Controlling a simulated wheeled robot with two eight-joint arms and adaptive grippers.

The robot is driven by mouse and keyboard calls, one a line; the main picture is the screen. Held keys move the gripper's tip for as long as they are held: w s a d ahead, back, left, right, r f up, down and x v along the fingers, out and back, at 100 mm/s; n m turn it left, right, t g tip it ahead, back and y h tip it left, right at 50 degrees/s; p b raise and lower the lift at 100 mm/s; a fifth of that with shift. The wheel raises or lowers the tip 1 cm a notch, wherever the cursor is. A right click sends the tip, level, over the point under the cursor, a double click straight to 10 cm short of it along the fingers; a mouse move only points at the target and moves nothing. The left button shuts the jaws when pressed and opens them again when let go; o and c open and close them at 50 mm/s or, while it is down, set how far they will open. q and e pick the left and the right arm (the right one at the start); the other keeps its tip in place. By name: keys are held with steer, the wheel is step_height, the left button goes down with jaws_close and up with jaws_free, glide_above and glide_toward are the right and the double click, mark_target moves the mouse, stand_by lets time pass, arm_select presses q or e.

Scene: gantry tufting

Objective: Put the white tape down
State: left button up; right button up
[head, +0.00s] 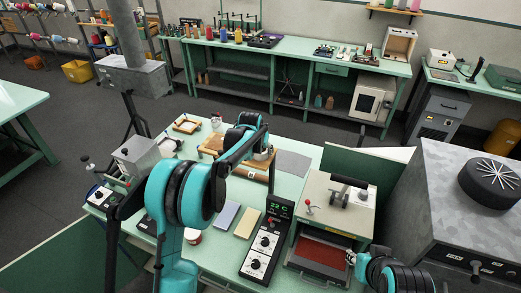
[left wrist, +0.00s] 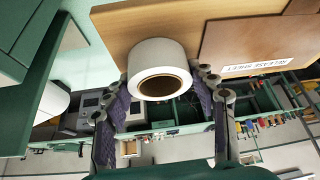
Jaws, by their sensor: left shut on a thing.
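The white tape (left wrist: 155,52) is a roll with a brown core, between the fingers of my left gripper (left wrist: 166,78) in the left wrist view. That gripper is shut on it. In the head view my left gripper (head: 262,153) is over the wooden board on the middle table, mostly hidden by my forearm. Whether the tape touches the board is not clear. A brown sheet labelled "RELEASE SHEET" (left wrist: 245,42) lies beside the tape on the wooden board (left wrist: 180,14). My right gripper (head: 352,258) is at the lower right by the press; its fingers are too small to judge.
A press (head: 330,204) with a red bed stands to the right on the table. A controller reading "22 C" (head: 267,240) stands left of it. Blue and yellow pads (head: 246,222) lie beside the controller. A grey sheet (head: 292,165) lies behind. A grey machine (head: 455,215) fills the far right.

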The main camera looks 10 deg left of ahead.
arm_select(q)
steer(key=o, duration=1.2)
steer(key=shift+w+f, duration=0.1)
steer(key=shift+f, duration=0.05)
steer(key=shift+c, duration=0.2)
steer(key=shift+s+r, duration=0.2)
steer(key=shift+r, duration=0.35)
steer(key=v, duration=1.1)
steer(key=s+r, duration=0.4)
steer(key=s, duration=1.4)
steer(key=s+a+f, duration=0.1)
steer(key=s+f, duration=0.2)
steer(key=s, duration=0.6)
steer(key=s+f+n+t, duration=0.1)
steer(key=s+f, duration=0.3)
steer(key=s, duration=0.5)
steer(key=shift+s+a+f, duration=0.15)
steer(key=shift+a+f, duration=0.15)
steer(key=shift+a, duration=0.05)
